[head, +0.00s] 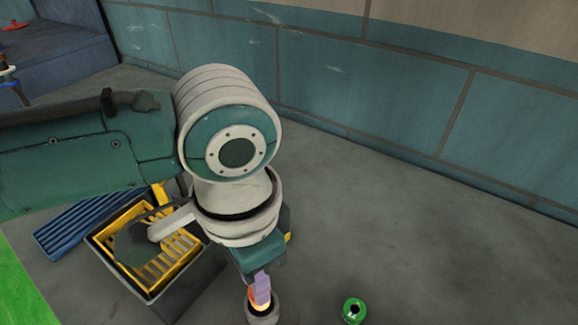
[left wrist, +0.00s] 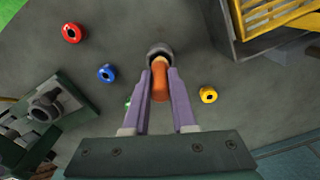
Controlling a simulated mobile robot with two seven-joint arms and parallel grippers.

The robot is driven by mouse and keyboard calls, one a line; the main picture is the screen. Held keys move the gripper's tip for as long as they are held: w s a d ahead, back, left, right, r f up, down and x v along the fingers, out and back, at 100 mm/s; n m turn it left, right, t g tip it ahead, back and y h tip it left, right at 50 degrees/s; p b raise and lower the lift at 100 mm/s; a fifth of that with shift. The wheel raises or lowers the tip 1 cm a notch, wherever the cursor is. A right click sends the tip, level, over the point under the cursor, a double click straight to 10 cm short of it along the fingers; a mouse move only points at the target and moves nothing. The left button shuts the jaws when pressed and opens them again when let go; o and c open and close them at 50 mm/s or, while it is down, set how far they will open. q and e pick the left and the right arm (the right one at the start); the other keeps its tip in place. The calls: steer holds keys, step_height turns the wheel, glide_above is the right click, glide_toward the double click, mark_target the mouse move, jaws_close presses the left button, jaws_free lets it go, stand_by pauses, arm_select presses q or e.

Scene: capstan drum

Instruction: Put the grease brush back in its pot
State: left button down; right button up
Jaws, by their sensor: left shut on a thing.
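The grease brush shows as an orange handle in the head view (head: 259,296) and in the left wrist view (left wrist: 160,84). My left gripper (head: 262,284) points down with its purple fingers shut on the handle, also in the left wrist view (left wrist: 159,80). A round grey pot (head: 262,319) is right below the fingers, cut by the lower picture edge; it also shows in the left wrist view (left wrist: 159,49). The brush's lower end lines up with the pot's mouth. I cannot tell how deep it sits there. My right gripper is not in view.
A dark bin with a yellow slatted basket (head: 184,246) stands left of the pot, beside a blue grating (head: 84,224). A green ring (head: 353,311) lies right of the pot. Red (left wrist: 71,33), blue (left wrist: 106,73) and yellow (left wrist: 208,95) rings lie around. The floor at right is clear.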

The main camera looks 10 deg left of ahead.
arm_select(q)
steer(key=shift+f+p, duration=0.1)
steer(key=shift+p, duration=0.25)
stand_by(0.4)
steer(key=shift+f, duration=0.65)
stand_by(0.4)
stand_by(0.4)
steer(key=shift+r, duration=0.1)
steer(key=shift+f, duration=0.7)
stand_by(0.4)
stand_by(0.6)
steer(key=shift+f+b, duration=0.35)
steer(key=shift+f, duration=0.25)
stand_by(0.4)
stand_by(0.5)
